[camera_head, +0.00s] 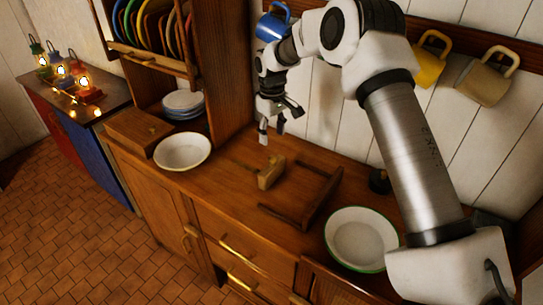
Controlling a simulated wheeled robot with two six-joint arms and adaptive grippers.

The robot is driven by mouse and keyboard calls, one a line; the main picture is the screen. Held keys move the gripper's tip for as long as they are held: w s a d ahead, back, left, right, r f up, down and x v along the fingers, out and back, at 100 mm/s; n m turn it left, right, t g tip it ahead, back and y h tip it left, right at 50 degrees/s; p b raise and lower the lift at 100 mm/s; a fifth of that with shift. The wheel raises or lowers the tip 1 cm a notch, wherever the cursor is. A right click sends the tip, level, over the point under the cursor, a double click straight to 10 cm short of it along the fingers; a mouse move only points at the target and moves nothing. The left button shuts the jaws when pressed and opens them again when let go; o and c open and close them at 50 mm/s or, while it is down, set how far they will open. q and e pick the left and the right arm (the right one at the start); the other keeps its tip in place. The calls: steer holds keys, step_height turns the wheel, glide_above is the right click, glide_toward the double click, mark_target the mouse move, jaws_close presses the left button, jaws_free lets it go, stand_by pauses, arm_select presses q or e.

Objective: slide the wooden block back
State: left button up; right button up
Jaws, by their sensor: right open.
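A small light-brown wooden block (271,173) stands on the brown wooden counter (230,190), near the middle. My right gripper (272,132) hangs with its fingers pointing down, above and behind the block in the picture. Its fingers are apart and nothing shows between them. The gripper looks clear of the block. A dark wooden frame (310,207) lies on the counter just right of the block. My left gripper is not in view.
A white bowl (182,151) stands left of the block, near a small wooden box (138,130) and stacked plates (183,102). A green-rimmed bowl (361,238) stands at the right. Mugs hang on the white wall, including a yellow mug (428,65) and a blue mug (272,25).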

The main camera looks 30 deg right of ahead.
mark_target(272, 157)
steer(key=shift+a+f, duration=0.15)
steer(key=shift+f, duration=0.45)
steer(key=f+p, duration=0.2)
steer(key=f, duration=0.4)
steer(key=shift+d, duration=0.2)
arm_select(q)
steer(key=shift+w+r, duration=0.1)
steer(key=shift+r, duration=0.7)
arm_select(e)
steer(key=shift+w+a+f, duration=0.1)
steer(key=shift+f, duration=0.45)
jaws_close()
